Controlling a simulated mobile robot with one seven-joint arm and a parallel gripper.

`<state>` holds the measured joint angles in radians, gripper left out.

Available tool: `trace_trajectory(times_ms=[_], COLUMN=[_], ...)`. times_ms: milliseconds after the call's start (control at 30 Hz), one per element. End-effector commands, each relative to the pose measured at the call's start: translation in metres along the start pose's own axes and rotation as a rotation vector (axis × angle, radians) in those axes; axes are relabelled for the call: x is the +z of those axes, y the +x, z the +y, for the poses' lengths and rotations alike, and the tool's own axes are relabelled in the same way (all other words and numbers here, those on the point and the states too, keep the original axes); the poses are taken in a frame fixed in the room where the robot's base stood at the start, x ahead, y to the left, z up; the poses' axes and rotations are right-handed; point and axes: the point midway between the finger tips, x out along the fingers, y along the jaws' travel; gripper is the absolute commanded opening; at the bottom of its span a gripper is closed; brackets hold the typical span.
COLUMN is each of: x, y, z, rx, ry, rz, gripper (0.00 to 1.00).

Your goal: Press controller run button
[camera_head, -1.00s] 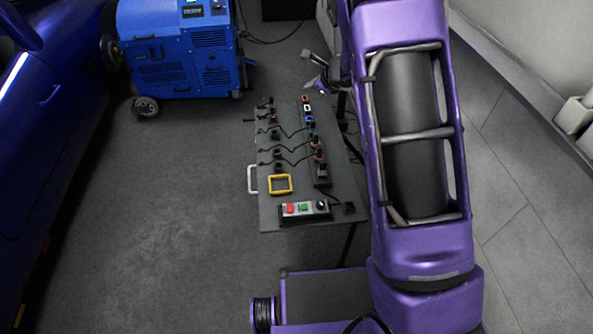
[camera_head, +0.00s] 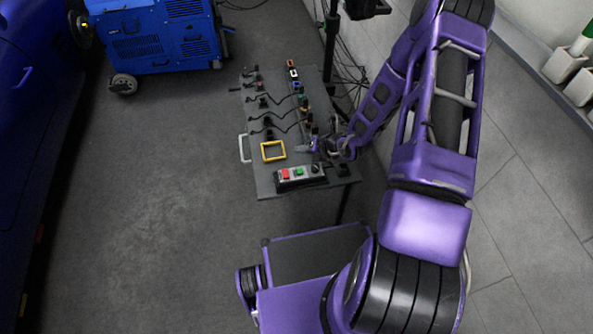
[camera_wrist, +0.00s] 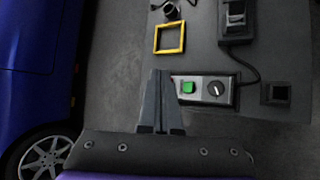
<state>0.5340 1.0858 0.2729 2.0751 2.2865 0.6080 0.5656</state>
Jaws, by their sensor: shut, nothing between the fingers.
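The controller (camera_head: 300,176) is a small grey and black box at the near edge of the table. It carries a red button (camera_head: 285,174), a green button (camera_head: 299,171) and a dark knob (camera_head: 315,168). In the wrist view, the green button (camera_wrist: 188,87) and the knob (camera_wrist: 215,89) show to the right of my fingers; the red button is hidden behind them. My gripper (camera_head: 301,148) is shut and empty, just behind the controller in the head view. In the wrist view, my gripper (camera_wrist: 160,73) overlaps the controller's left end; I cannot tell its height above it.
The dark table (camera_head: 330,182) holds a yellow frame (camera_head: 273,151), several cabled connectors and a white handle (camera_head: 243,148) on its left edge. A blue machine (camera_head: 160,40) stands at the back left and a blue car (camera_head: 35,100) at the left. Grey floor between is clear.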

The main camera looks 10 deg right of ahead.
Motion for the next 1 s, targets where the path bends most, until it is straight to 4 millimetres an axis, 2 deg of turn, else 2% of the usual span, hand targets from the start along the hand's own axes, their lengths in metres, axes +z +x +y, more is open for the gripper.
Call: trace_trajectory(times_ms=[467,1000], x=[-0.005,-0.038], y=[0.006,0.052], z=[-0.005,-0.038], rx=[-0.001,-0.001], ry=[-0.003,-0.003], rz=[0.001,0.002], gripper=[0.00,0.00])
